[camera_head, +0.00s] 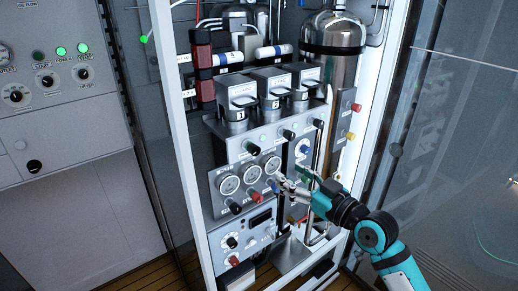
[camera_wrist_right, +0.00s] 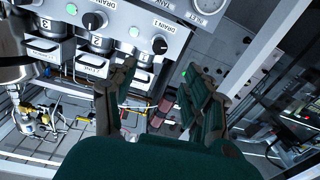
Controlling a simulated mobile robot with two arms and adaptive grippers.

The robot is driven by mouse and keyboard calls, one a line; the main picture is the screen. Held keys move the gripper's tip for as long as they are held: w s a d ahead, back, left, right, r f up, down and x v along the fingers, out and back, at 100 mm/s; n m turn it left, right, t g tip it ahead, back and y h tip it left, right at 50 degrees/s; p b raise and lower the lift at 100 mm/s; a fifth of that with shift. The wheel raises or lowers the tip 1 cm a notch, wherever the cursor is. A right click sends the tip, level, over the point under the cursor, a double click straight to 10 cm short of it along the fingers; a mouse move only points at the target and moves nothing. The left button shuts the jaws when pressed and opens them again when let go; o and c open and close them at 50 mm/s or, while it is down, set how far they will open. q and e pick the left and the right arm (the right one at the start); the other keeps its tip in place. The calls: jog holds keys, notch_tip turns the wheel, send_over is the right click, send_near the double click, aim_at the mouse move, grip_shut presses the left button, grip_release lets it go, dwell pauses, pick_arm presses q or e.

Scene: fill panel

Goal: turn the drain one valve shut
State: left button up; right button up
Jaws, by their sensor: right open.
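The drain one valve is the black round knob (camera_head: 252,148) on the sloped grey panel, at the left end of a row of similar knobs under the square-topped units. In the right wrist view this knob (camera_wrist_right: 160,45) has a white pointer mark and a label that seems to read DRAIN 1. My right gripper (camera_head: 284,181) is open in front of the lower panel, below and to the right of the knob. My left gripper is out of view.
Round gauges (camera_head: 228,184) and several coloured knobs sit on the panel below. Another drain knob (camera_wrist_right: 93,20) stands beside the valve. The white cabinet frame (camera_head: 372,130) edges the right side. A metal tank (camera_head: 333,60) stands at the back right.

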aim_at(257, 152)
jog(key=p+x, duration=0.2)
jog(key=x, duration=1.2)
jog(key=shift+p, duration=0.3)
jog(key=shift+f, duration=0.1)
grip_shut()
